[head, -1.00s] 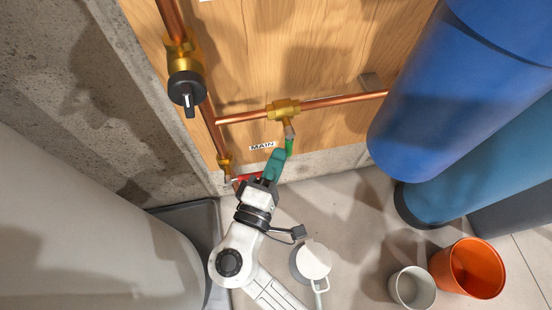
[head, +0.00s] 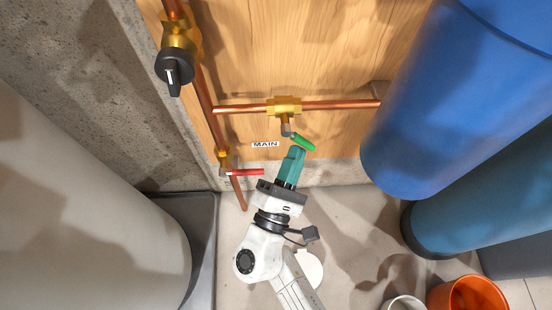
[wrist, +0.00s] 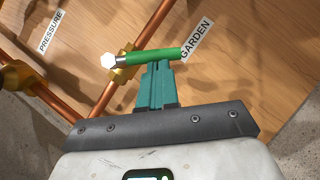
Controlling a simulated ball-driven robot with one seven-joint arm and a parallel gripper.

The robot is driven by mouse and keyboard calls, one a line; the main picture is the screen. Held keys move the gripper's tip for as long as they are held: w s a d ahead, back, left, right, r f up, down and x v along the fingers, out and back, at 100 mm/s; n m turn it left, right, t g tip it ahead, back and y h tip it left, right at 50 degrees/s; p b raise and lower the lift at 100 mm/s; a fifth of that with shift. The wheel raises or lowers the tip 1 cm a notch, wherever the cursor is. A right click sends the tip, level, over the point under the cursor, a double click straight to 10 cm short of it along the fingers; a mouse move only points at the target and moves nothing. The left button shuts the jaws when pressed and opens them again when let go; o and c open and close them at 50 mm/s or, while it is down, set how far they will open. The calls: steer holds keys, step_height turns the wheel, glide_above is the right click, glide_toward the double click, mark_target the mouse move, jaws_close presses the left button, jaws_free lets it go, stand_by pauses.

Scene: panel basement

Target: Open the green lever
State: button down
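The green lever (head: 303,142) is on a brass valve (head: 285,108) on the horizontal copper pipe. In the head view it points right and slightly down from its stem. In the wrist view the green lever (wrist: 150,55) lies across, just beyond my fingertips. My gripper (head: 297,151) has teal fingers and is just below the lever. In the wrist view my gripper (wrist: 158,66) has its fingers together with only a thin line between them. The tips are against or very near the lever's underside; I cannot tell if they touch. Nothing shows between the fingers.
A red lever (head: 243,172) sits lower left, near the MAIN label (head: 265,144). A black knob valve (head: 174,70) is upper left. A GARDEN label (wrist: 197,38) is beside the green lever. Blue cylinders (head: 430,100) stand right; an orange bucket (head: 468,295) is on the floor.

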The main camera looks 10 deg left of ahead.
steer(key=shift+w+d+r, duration=0.2)
steer(key=shift+d+r, duration=0.35)
steer(key=shift+d, duration=0.15)
steer(key=shift+w+d+r, duration=0.25)
steer(key=shift+d+r, duration=0.3)
steer(key=shift+d, duration=0.2)
steer(key=shift+w+d+r, duration=0.2)
steer(key=shift+d+r, duration=0.35)
steer(key=shift+d, duration=0.15)
steer(key=shift+r, duration=0.15)
steer(key=s+d+f+b, duration=0.2)
steer(key=s+f, duration=0.6)
steer(key=f, duration=0.1)
steer(key=shift+s+d+f+b, duration=0.25)
steer(key=shift+s+f+b, duration=0.05)
steer(key=shift+s+b, duration=0.1)
